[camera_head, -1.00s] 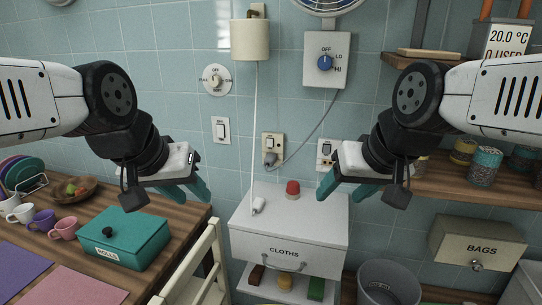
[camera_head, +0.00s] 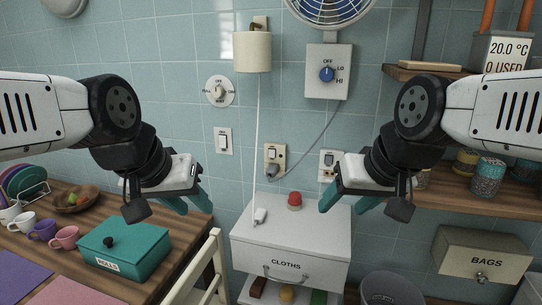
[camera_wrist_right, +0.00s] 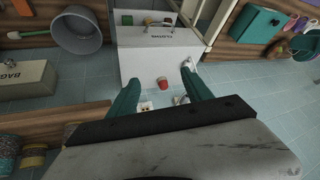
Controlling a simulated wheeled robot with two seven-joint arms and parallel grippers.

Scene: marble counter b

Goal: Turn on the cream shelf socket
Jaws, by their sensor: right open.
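Two sockets sit low on the tiled wall. One has a cream plate (camera_head: 275,157) with a rocker and a grey plug and cord in it. The other, a pale socket (camera_head: 327,163) beside the shelf, is partly covered by my right gripper. I cannot tell the rocker positions. My right gripper (camera_head: 350,200) is open and empty, in front of and below the pale socket. In the right wrist view its fingers (camera_wrist_right: 160,92) are spread, with a small pale socket (camera_wrist_right: 146,107) seen between them. My left gripper (camera_head: 187,200) is open and empty, above the teal box.
A fan switch (camera_head: 327,74), a light switch (camera_head: 223,140) and a round dial (camera_head: 219,91) are on the wall. Shelves (camera_head: 460,190) hold jars at right. A teal box (camera_head: 122,248) is left.

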